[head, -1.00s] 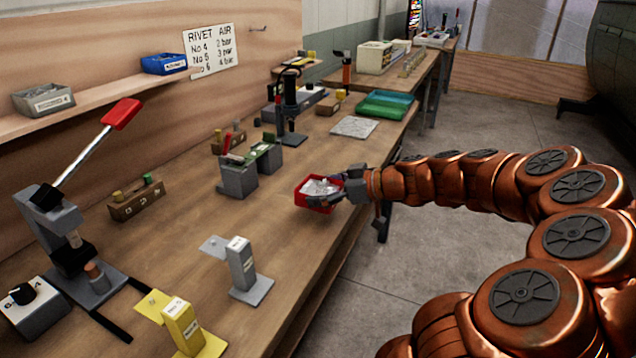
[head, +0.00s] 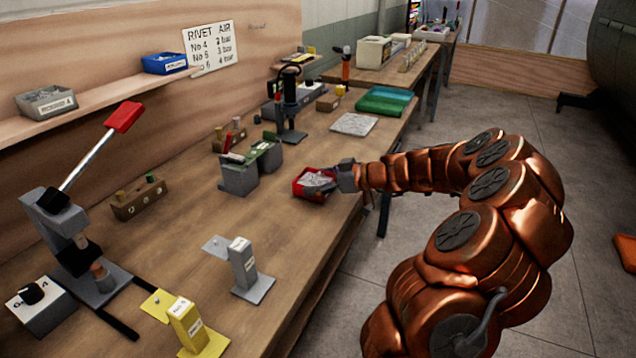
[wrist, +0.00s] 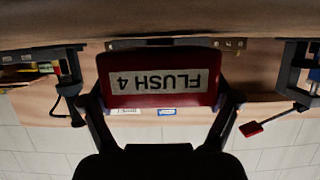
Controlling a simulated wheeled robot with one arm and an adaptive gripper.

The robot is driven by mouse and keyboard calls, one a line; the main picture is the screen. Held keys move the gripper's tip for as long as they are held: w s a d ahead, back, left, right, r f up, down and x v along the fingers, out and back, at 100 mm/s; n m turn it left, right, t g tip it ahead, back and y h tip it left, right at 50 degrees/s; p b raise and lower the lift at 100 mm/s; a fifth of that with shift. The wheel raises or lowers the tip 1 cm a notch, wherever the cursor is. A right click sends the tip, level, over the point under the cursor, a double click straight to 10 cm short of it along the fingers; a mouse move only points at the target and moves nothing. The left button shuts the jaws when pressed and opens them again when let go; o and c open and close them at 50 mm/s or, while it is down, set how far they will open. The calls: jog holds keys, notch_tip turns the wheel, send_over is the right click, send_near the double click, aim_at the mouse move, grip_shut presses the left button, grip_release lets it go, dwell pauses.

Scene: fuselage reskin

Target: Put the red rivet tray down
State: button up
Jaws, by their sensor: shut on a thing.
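The red rivet tray (head: 314,183) is at the right front edge of the wooden bench (head: 215,290) in the head view, with pale rivets inside. My gripper (head: 338,181) reaches in from the right and is shut on the tray. In the wrist view the tray (wrist: 160,78) shows its red wall with an upside-down label "FLUSH 4", between the two dark fingers of my gripper (wrist: 160,115). The tray looks level and at or very close to the bench top. I cannot tell whether its base touches the wood.
A grey-green fixture (head: 250,165) stands left of the tray. A grey stand (head: 250,270) and a yellow stand (head: 190,325) are nearer. A lever press (head: 75,240) is at far left. A pale mat (head: 354,124) and green tray (head: 384,103) lie beyond. Bench around the tray is clear.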

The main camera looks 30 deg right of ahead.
jog(key=shift+f, duration=0.45)
jog(key=shift+f, duration=0.15)
jog(key=o, duration=1.1)
jog(key=shift+c, duration=0.2)
jog(key=shift+r, duration=0.25)
jog(key=b+v, duration=0.2)
jog(key=v, duration=1)
